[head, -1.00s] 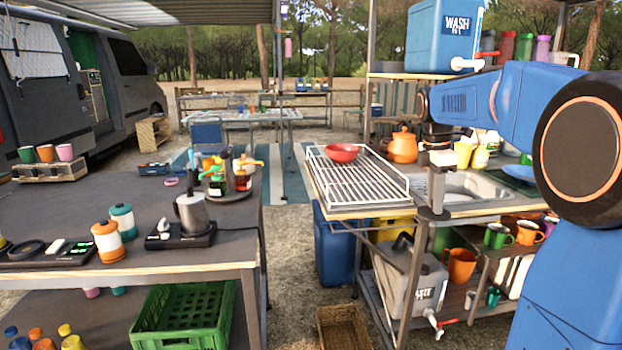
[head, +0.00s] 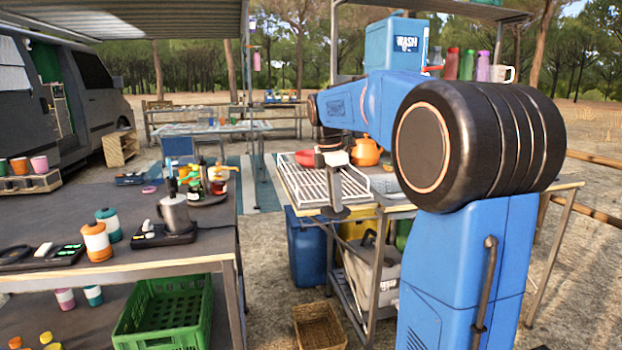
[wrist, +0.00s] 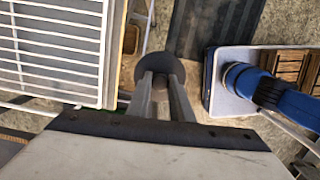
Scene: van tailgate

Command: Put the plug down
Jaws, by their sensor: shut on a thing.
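My gripper (head: 342,188) is shut on a dark grey round plug (wrist: 160,55). In the wrist view the two fingers (wrist: 160,92) run down to the plug's disc. In the head view the plug (head: 347,212) shows as a dark disc under the fingertips, with no surface seen touching it. The gripper hangs around the front right corner of the white dish rack (head: 322,190), which lies on the left of the wash stand. Most of the sink is hidden behind my arm.
A red bowl (head: 307,158) and an orange kettle (head: 366,152) are at the rack's far side. On the left, a dark-topped table (head: 110,255) carries a metal jug (head: 174,212), bottles and trays. A wicker basket (head: 319,325) and a green crate (head: 165,318) are low down.

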